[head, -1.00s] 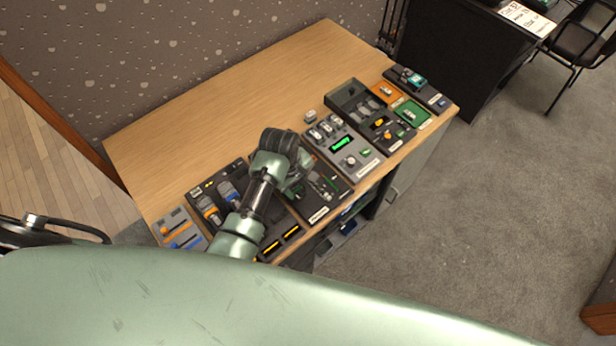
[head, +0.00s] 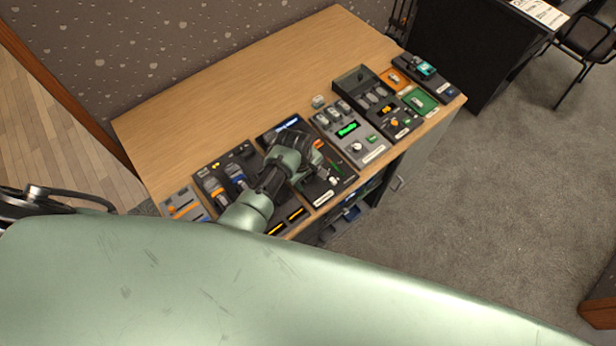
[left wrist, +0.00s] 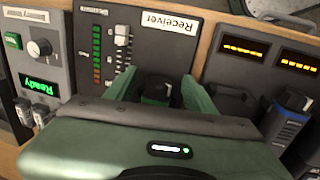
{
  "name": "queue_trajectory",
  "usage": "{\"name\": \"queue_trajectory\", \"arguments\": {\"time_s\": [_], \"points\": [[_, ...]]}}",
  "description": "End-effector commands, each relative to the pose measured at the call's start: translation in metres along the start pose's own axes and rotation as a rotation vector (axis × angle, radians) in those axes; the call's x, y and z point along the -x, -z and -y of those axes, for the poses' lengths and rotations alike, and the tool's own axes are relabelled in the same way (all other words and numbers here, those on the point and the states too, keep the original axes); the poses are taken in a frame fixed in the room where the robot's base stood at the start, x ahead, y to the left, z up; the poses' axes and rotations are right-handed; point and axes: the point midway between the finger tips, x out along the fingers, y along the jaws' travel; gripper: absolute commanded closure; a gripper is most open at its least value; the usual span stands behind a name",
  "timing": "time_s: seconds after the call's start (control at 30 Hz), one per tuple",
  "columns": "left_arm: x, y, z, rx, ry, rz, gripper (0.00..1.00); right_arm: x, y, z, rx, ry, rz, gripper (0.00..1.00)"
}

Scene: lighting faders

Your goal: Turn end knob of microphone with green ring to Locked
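My left gripper (head: 303,172) is low over the black Receiver panel (head: 325,192) on the wooden desk. In the left wrist view, its two green fingers (left wrist: 158,90) stand apart on either side of a dark round piece (left wrist: 157,86). Narrow gaps seem to show beside it; contact is not clear. The Receiver panel (left wrist: 165,45) shows a fader and a row of coloured lights. My right gripper is not in view.
Beside the Receiver, a dock holds microphones with orange (head: 212,187) and blue (head: 235,173) parts; the blue one (left wrist: 285,118) is close to the gripper. A grey panel with a green display (head: 347,129) is on the other side. The desk's back (head: 230,85) is clear.

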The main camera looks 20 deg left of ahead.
Motion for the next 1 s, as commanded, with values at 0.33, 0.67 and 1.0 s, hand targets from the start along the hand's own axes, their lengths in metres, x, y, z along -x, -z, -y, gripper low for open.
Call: {"name": "queue_trajectory", "arguments": {"time_s": [0.33,0.67,1.0], "points": [[0.000,0.000,-0.001,0.000,0.008,0.001,1.00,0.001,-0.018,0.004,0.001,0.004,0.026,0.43],[-0.007,0.000,-0.007,-0.004,0.271,0.002,1.00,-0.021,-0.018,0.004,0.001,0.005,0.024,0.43],[-0.005,0.000,-0.008,-0.002,0.486,0.001,1.00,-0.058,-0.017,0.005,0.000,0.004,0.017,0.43]]}}
